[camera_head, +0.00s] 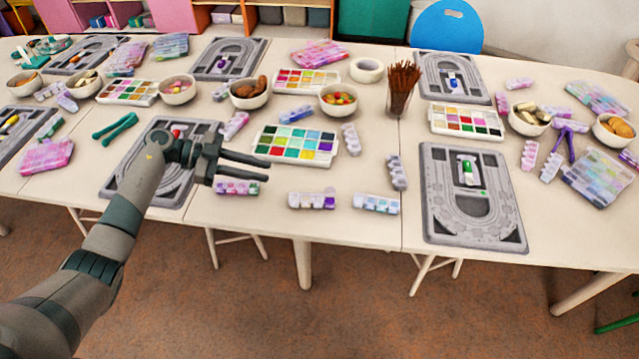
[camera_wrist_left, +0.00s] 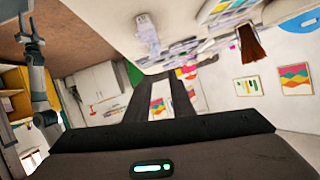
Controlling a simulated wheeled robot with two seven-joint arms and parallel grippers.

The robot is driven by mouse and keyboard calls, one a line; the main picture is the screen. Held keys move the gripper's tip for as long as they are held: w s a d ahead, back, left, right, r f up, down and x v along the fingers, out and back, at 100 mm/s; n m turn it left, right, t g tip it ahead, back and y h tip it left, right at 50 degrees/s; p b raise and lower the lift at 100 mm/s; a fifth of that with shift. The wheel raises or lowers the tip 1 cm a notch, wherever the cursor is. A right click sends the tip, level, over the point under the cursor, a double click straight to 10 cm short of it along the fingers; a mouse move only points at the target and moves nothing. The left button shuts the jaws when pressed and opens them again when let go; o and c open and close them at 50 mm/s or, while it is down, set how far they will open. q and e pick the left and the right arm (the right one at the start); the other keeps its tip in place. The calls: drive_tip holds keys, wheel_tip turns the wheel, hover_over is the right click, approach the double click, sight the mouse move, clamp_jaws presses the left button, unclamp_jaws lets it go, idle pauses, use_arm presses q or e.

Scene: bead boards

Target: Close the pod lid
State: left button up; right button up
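Several small bead pods lie along the front of the table in the head view. One pod (camera_head: 312,200) has white and purple cells, and a small lavender part sticks up at its right end; I cannot tell for sure if that is a raised lid. Another pod (camera_head: 376,203) lies to its right and one (camera_head: 236,188) to its left, below my gripper. My left gripper (camera_head: 264,170) is open and empty above the table, fingers pointing right, apart from the pods. The left wrist view shows its two dark fingers (camera_wrist_left: 153,105) spread, with a pale pod (camera_wrist_left: 148,38) beyond.
A paint-coloured bead tray (camera_head: 297,146) lies behind the front pods. A grey bead board (camera_head: 470,232) is at right; another (camera_head: 125,175) is partly behind my left arm. A cup of brown sticks (camera_head: 401,88) stands farther back. My right gripper (camera_wrist_left: 33,38) shows small in the wrist view.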

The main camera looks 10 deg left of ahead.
use_arm(q)
drive_tip(key=p, duration=0.4)
hover_over(320, 196)
drive_tip(key=a, duration=0.1)
wheel_tip(320, 196, down, 6)
drive_tip(key=shift+s+r, duration=0.1)
drive_tip(key=shift+d+f, duration=0.3)
drive_tip(key=shift+d, duration=0.15)
clamp_jaws()
